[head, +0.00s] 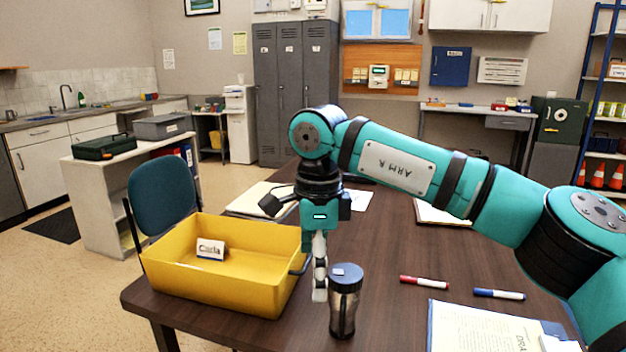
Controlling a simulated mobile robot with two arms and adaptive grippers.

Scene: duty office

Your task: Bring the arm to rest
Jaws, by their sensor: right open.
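My right arm, teal with black joints, reaches in from the right over the dark brown table (385,270). My right gripper (319,292) points down over the table, between a yellow tray and a dark travel mug. It is open, with nothing visible between its fingers, which are seen nearly edge-on. The yellow tray (215,303) stands at the table's left end, and a small white card reading "Carla" (210,249) is inside it. The travel mug (344,305) stands upright just right of the fingers; I cannot tell whether they touch. My left gripper is not in view.
A red marker (424,282) and a blue marker (499,294) lie right of the mug. A clipboard with paper (480,330) lies at the front right. A blue chair (162,192) stands behind the tray. The table between mug and markers is clear.

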